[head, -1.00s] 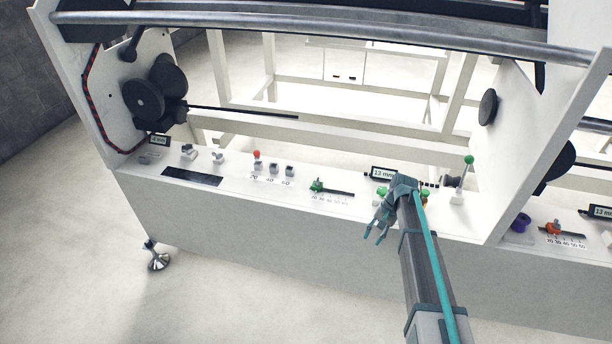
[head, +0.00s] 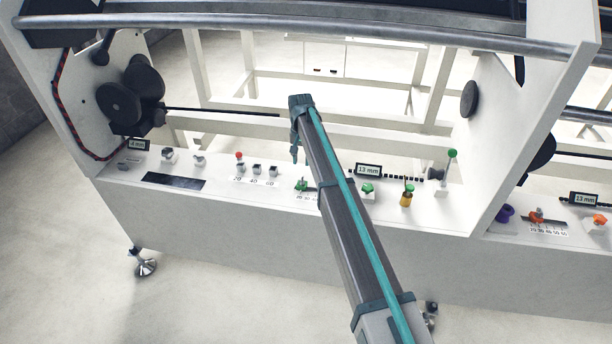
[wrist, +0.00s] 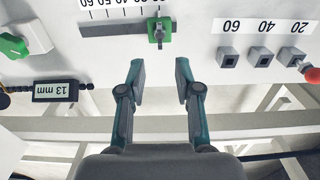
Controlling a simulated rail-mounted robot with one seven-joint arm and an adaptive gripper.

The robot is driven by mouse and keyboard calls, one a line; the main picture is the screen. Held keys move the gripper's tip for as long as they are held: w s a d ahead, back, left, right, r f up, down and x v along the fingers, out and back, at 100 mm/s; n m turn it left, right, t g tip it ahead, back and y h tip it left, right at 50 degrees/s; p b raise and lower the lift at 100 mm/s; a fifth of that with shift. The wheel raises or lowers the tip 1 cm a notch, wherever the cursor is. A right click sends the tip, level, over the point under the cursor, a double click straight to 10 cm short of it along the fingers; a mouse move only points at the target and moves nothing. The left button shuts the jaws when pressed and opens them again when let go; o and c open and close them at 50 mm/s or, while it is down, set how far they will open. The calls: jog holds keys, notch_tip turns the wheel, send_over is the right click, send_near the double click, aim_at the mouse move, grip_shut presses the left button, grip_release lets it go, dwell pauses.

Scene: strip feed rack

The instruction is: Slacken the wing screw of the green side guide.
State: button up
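The green side guide (head: 301,186) sits at the left end of its slotted scale on the white panel. In the wrist view the green guide (wrist: 152,25) is at the top middle, with a small grey wing screw (wrist: 160,36) on it. My gripper (wrist: 160,72) is open and empty, its two fingers apart. The guide lies just beyond the fingertips, roughly centred between them, and they do not touch it. In the head view my gripper (head: 295,158) is above and behind the guide, and my arm covers most of the scale.
Square sockets (head: 257,170) and a red-topped lever (head: 239,157) stand left of the guide. A 13 mm display (head: 368,170), a green knob (head: 367,190), a yellow-based knob (head: 407,195) and a green-topped lever (head: 450,160) stand to the right. An orange guide (head: 537,215) is in the right bay.

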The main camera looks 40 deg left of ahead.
aim_at(302, 178)
notch_tip(302, 178, down, 9)
jog(key=shift+f+p, duration=0.1)
jog(key=shift+p, duration=0.95)
grip_shut()
